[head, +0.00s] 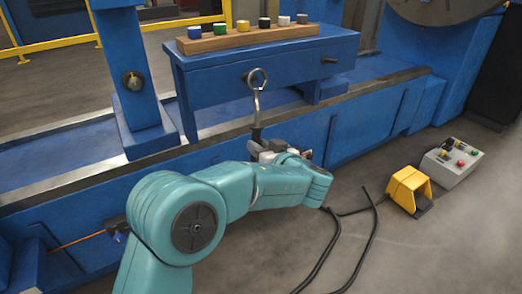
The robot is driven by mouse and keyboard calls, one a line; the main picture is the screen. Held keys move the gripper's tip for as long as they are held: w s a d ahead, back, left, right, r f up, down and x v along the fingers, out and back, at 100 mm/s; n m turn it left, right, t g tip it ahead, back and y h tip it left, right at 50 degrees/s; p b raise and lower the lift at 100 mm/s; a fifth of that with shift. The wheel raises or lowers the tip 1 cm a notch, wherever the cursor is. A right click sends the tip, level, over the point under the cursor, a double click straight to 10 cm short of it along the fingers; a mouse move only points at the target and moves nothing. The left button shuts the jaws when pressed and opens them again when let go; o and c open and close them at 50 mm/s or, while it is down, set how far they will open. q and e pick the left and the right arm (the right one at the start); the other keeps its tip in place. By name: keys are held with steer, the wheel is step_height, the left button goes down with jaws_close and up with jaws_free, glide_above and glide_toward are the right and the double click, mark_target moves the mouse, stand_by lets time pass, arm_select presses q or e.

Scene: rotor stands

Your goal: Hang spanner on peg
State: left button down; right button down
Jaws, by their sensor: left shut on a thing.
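My left gripper (262,146) is shut on the dark lower end of a spanner (257,105). The spanner stands upright above the gripper, its silver ring end at the top, in front of the blue bench front (290,75). A dark peg (330,61) sticks out of that front, to the right of the spanner and clear of it. A small dark part shows at the ring's left edge; I cannot tell whether it is a second peg or whether the ring is around it. My right gripper is not in view.
A wooden block (247,38) with several coloured caps lies on the bench top. A blue post (128,70) stands to the left. A yellow foot pedal (408,188) and a grey control box (452,162) sit on the floor at right, near black cables (350,250).

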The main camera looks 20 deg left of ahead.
arm_select(q)
steer(key=shift+w+a, duration=0.1)
steer(key=shift+a, duration=0.05)
stand_by(0.5)
steer(key=shift+b+x, duration=0.65)
steer(key=shift+x, duration=0.45)
steer(key=shift+a, duration=0.1)
steer(key=shift+f, duration=0.2)
steer(key=shift+f+b, duration=0.45)
steer(key=shift+b, duration=0.15)
